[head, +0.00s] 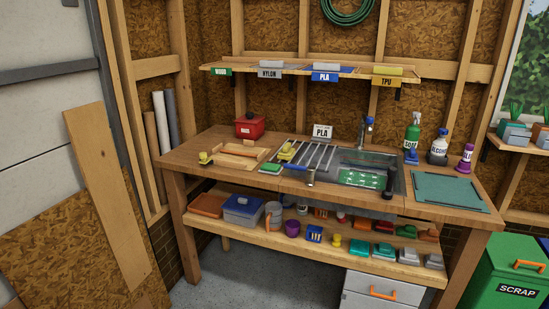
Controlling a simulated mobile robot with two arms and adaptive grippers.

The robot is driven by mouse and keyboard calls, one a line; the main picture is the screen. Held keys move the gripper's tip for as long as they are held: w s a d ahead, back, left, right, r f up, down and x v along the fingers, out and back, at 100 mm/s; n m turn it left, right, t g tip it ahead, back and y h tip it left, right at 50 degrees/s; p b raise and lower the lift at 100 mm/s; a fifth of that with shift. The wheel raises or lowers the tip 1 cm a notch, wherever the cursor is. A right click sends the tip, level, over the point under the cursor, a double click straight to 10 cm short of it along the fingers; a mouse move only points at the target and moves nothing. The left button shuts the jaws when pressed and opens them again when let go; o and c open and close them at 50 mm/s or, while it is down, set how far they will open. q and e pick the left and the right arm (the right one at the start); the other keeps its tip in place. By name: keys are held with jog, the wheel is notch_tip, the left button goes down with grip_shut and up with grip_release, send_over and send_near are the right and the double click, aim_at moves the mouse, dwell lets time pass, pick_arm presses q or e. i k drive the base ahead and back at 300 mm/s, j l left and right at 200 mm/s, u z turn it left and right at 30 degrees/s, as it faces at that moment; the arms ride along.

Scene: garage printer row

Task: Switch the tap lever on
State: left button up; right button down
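The tap (364,133) stands upright at the back of the metal sink (389,161) on the wooden workbench. A small blue part shows near its top; the lever is too small to make out clearly, and I cannot tell its position. No running water can be made out. A green item with white marks (362,179) lies in the basin. Neither of my grippers is in view.
The ribbed drainer (311,155) is left of the basin. Bottles (438,149) stand right of the tap, and a teal mat (447,191) lies at the right front. A red box (250,126) stands at the back left. A shelf (315,68) hangs above. The floor (224,286) at lower left looks clear.

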aim_at(311, 170)
jog(key=i+l+u, duration=0.15)
jog(key=i, duration=0.35)
jog(key=i+l+u, duration=0.15)
jog(key=i, duration=0.3)
jog(key=i+l+u, duration=0.15)
jog(key=i, duration=0.35)
jog(key=l, duration=0.05)
